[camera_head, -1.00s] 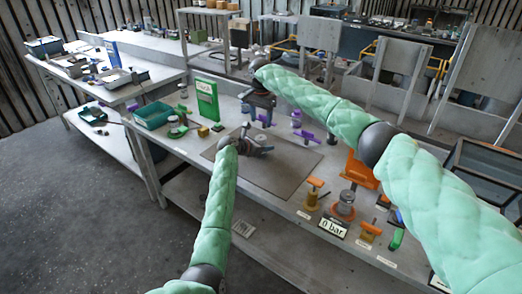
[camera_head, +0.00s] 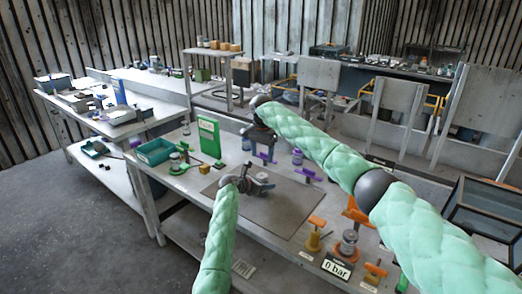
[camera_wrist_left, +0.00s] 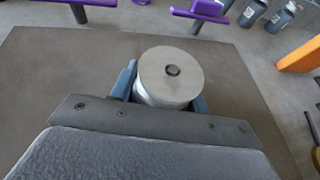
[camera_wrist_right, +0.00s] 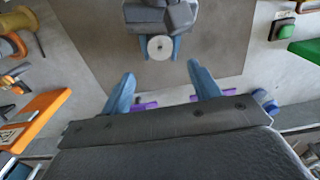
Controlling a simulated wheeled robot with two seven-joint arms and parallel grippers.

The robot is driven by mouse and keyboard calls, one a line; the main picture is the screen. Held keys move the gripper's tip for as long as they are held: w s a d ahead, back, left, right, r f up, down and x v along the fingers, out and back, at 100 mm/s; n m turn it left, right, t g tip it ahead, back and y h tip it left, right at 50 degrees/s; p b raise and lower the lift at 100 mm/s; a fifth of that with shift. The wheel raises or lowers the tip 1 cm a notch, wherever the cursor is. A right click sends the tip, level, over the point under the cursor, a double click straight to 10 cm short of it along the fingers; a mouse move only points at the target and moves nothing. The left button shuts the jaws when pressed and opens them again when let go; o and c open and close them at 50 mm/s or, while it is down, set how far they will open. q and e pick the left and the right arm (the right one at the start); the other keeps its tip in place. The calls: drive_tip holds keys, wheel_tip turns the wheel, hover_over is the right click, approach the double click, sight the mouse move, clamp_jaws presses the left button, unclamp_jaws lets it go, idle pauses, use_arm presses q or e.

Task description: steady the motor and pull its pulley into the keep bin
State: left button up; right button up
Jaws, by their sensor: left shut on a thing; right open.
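The motor (camera_wrist_left: 170,78) is a pale round cylinder with a flat disc face and a small dark centre. I cannot tell whether that disc is the pulley. My left gripper (camera_head: 262,184) is shut around the motor's sides, low over the grey mat. The right wrist view shows the motor (camera_wrist_right: 160,47) between the left jaws, beyond my right fingertips. My right gripper (camera_wrist_right: 161,82) is open and empty, behind and above the left one in the head view. A teal bin (camera_head: 155,152) stands at the bench's left end; I cannot read whether it is the keep bin.
A green sign (camera_head: 209,136) stands beside the teal bin. Purple-handled parts (camera_head: 308,174) are on the bench beyond the mat (camera_head: 285,212). Orange-topped fittings (camera_head: 317,221) and a "0 bar" label (camera_head: 337,268) stand at the front right. The mat's right side is clear.

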sight(262, 175)
wheel_tip(262, 175, down, 9)
drive_tip(key=shift+f, duration=0.15)
idle(0.4)
drive_tip(key=c, duration=1.2)
drive_tip(key=shift+r, duration=0.85)
drive_tip(key=shift+r, duration=0.3)
